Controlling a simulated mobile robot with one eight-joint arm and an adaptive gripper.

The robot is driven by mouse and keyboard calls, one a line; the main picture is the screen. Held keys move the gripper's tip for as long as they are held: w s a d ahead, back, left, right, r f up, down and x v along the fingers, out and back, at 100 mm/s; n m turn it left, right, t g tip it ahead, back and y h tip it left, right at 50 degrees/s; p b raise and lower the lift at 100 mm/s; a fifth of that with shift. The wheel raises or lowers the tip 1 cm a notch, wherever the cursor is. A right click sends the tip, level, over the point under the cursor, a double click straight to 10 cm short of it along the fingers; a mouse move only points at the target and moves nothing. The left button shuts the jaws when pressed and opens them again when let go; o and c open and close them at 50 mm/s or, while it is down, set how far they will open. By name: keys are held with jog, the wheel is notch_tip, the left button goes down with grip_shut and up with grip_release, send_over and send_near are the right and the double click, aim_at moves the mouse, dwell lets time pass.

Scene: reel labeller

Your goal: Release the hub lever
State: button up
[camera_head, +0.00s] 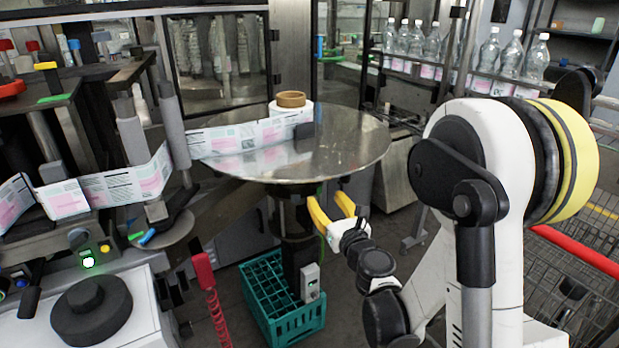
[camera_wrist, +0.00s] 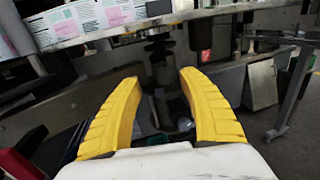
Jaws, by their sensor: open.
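The round steel reel table (camera_head: 350,150) carries a cardboard core with white wound stock (camera_head: 291,103) near its back edge. A dark column (camera_head: 296,225) stands under the table. My gripper (camera_head: 326,199) is open and empty, just below the table's front edge, right of the column. In the wrist view my gripper (camera_wrist: 158,77) has its yellow fingers spread, with the dark column (camera_wrist: 160,62) beyond and between them; contact cannot be told. I cannot pick out the hub lever with certainty. A small blue-tipped lever (camera_head: 148,236) shows at the left by the labeller's roller, well away from my gripper.
A printed label web (camera_head: 235,138) runs left from the table past rollers. A green crate (camera_head: 285,320) stands on the floor below. A red handle with coiled cord (camera_head: 204,270) hangs at left. Bottles (camera_head: 430,45) stand on a conveyor behind; a cart (camera_head: 560,270) is at right.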

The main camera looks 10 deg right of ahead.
jog(key=w, duration=0.3)
jog(key=w+b, duration=0.1)
jog(key=w, duration=0.2)
jog(key=w+a+b, duration=0.1)
jog(key=w, duration=0.2)
grip_shut()
